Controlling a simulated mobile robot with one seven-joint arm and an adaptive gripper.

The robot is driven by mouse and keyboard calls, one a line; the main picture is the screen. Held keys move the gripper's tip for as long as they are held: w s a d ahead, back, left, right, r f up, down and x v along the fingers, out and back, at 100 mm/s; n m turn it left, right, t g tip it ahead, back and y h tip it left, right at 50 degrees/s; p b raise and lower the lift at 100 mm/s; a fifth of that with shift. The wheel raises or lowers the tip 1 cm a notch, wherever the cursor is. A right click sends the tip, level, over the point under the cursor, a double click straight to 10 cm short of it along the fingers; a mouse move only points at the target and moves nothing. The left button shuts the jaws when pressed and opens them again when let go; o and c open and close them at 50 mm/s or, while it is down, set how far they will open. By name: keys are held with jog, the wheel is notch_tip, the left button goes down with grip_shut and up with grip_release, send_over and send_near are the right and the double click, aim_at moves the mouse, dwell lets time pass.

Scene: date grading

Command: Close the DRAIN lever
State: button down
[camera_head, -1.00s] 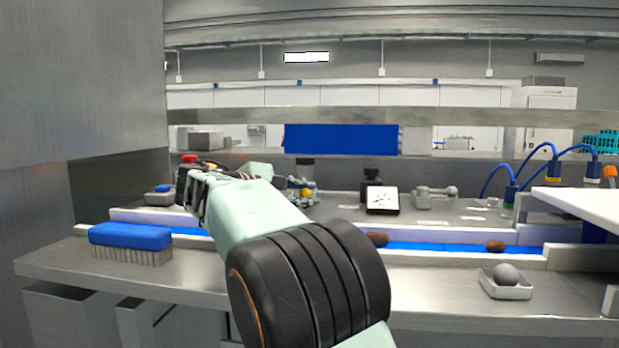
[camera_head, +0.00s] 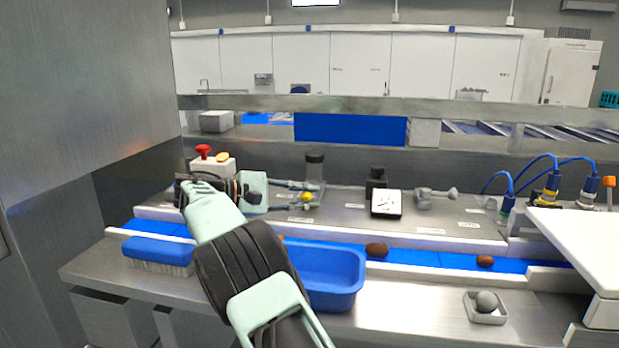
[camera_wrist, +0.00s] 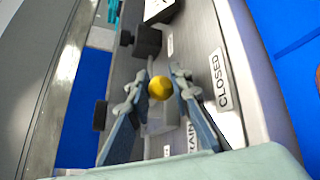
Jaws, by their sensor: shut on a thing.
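The lever's yellow ball knob (camera_head: 307,197) stands above the steel counter, left of the middle in the head view. It also shows in the wrist view (camera_wrist: 160,88). My gripper (camera_head: 311,196) is shut on this knob, one finger on each side; the two fingertips also flank it in the wrist view (camera_wrist: 161,82). A CLOSED label (camera_wrist: 220,80) lies to the right of the knob in the wrist view. A partly covered label ending in "AIN" (camera_wrist: 190,137) lies nearer the gripper. The lever's stem is mostly hidden.
A black-framed dial (camera_head: 386,203) and a metal fitting (camera_head: 436,199) stand to the right. A blue bin (camera_head: 345,283) and brush (camera_head: 158,252) are in front. Dates (camera_head: 377,249) lie on the blue belt (camera_head: 425,259).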

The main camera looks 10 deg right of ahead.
jog(key=shift+w+a+f+m+g+p, duration=0.1)
jog(key=shift+a+m+g+p, duration=0.35)
jog(key=shift+p, duration=1.8)
jog(key=shift+d+g, duration=0.15)
jog(key=shift+g, duration=0.1)
jog(key=c, duration=2.1)
grip_release()
jog(key=shift+o, duration=0.6)
jog(key=shift+w, duration=0.15)
